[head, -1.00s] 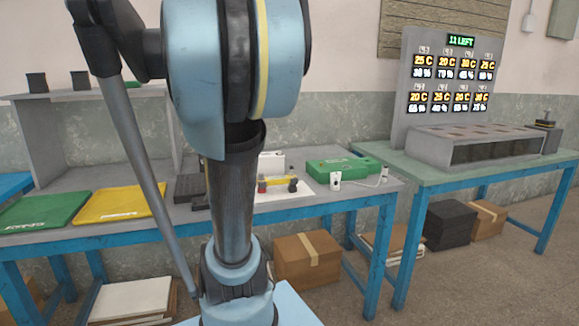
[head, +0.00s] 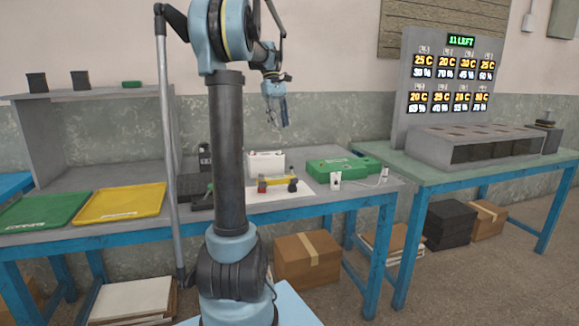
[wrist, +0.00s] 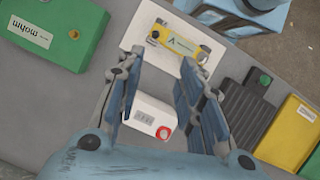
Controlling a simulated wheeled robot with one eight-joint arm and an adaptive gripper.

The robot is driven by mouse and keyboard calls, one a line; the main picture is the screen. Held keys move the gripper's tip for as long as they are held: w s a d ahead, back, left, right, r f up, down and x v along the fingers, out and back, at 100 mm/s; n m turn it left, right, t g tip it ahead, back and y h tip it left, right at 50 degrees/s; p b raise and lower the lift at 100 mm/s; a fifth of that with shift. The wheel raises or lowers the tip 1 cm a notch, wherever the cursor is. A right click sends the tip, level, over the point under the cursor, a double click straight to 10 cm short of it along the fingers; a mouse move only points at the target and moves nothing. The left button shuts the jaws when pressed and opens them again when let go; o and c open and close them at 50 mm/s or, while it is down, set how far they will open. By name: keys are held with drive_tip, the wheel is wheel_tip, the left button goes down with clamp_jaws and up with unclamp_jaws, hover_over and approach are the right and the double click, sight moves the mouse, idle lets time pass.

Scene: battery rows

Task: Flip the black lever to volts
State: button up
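I cannot pick out a black lever clearly in either view. A white box with a small display and a red button (wrist: 150,115) lies below my fingers in the wrist view; it also stands at the back of the table in the head view (head: 266,164). A yellow device with dark ends (wrist: 178,42) lies on a white sheet (wrist: 139,43). A green box marked "mohm" (wrist: 42,30) is at upper left in the wrist view and right of the sheet in the head view (head: 345,167). My gripper (head: 281,117) is open, empty and raised above the table.
A black ribbed block (wrist: 243,113) and a dark part with a green knob (wrist: 262,80) are close by. Yellow (head: 120,203) and green (head: 45,210) trays lie left. A second table (head: 400,166) bears a grey rack (head: 435,150) and display panel (head: 402,75).

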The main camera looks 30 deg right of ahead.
sight(292, 171)
drive_tip(key=x, duration=1.1)
drive_tip(key=d+x, duration=0.1)
drive_tip(key=x, duration=0.5)
clamp_jaws()
